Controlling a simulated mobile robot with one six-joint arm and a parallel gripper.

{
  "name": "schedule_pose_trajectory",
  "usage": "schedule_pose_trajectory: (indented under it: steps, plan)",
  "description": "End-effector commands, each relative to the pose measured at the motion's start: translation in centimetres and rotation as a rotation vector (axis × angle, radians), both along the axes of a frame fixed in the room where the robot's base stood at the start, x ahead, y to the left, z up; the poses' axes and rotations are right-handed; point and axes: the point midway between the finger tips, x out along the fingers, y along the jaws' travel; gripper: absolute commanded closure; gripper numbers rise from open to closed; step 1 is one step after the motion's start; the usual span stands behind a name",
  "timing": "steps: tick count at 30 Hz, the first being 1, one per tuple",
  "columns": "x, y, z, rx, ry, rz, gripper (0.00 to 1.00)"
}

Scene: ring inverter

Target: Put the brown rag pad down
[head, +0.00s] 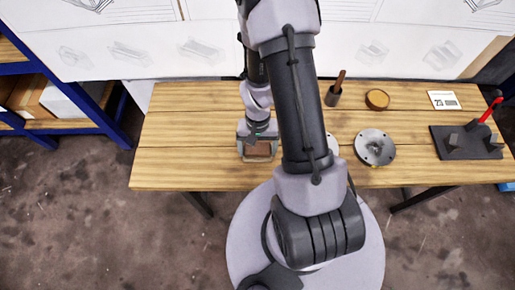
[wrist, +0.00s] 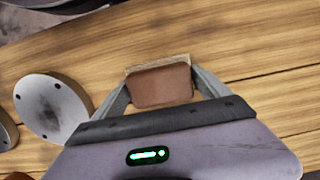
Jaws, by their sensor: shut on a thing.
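The brown rag pad (head: 258,150) is a small reddish-brown block with a paler tan edge. It sits between the two fingers of my gripper (head: 257,153), over the left-middle part of the wooden table (head: 185,130). In the wrist view the pad (wrist: 160,86) is held between the angled grey fingers of my gripper (wrist: 160,78), with one finger on each side. My gripper is shut on it. I cannot tell whether the pad's underside touches the tabletop.
A grey metal disc (head: 375,147) lies right of my arm; a paler round part (head: 332,144) is partly hidden by it. The table's left is clear.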

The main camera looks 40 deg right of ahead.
Motion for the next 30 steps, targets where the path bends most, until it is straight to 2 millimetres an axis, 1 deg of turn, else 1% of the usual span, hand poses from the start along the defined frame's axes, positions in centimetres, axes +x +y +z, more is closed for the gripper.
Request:
schedule_pose_trajectory:
  steps: [1,2,3,4,15,17,18,20,27,30]
  plan:
    - [-0.2,0.1,-0.8,0.002,0.006,0.000,0.65]
    - [-0.2,0.1,-0.8,0.002,0.006,0.000,0.12]
    - [-0.3,0.1,-0.7,0.002,0.007,0.000,0.05]
    - [-0.3,0.1,-0.8,0.003,0.008,0.000,0.00]
    - [-0.4,0.1,-1.0,0.003,0.009,0.001,0.00]
    - [-0.4,0.1,-0.8,0.003,0.009,0.002,0.00]
    - [-0.4,0.1,-0.4,0.003,0.010,0.002,0.00]
    - [-0.4,0.1,0.8,0.003,0.010,0.002,0.00]
    - [0.6,-0.6,8.1,0.002,0.004,0.001,0.00]
    - [1.0,-0.8,10.4,0.001,0.003,0.001,0.00]
